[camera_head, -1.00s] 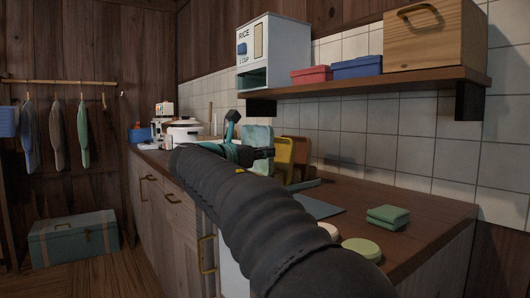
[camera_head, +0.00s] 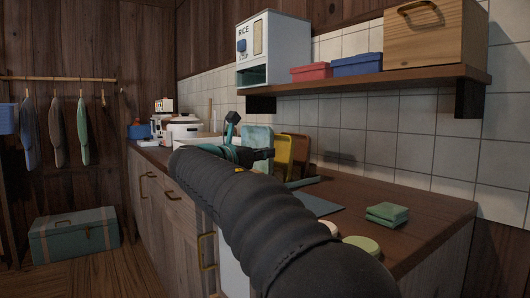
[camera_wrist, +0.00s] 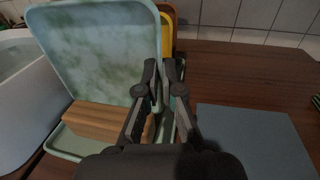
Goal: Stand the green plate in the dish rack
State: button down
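The green plate (camera_wrist: 95,45) is pale, marbled and square with rounded corners. It stands nearly upright in the wrist view, its lower part behind a wooden block of the dish rack (camera_wrist: 105,122). The rack has a pale green base tray. In the head view the plate (camera_head: 257,138) shows just behind my gripper (camera_head: 266,153). In the wrist view my gripper (camera_wrist: 164,80) is at the plate's right edge, its two fingers apart with a gap between them. The edge runs down between the fingers; whether they touch it I cannot tell.
A yellow plate (camera_head: 284,147) and a brown board (camera_head: 300,150) stand behind the green plate. A grey-blue mat (camera_wrist: 250,137) lies to the right. Green cloths (camera_head: 387,214) and round lids (camera_head: 360,245) are nearer. A wall shelf (camera_head: 400,80) hangs above.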

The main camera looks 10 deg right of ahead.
jog(key=shift+f, duration=1.4)
dwell(1.7)
jog(key=c, duration=1.2)
grip_release()
jog(key=shift+c, duration=0.2)
jog(key=v, duration=1.2)
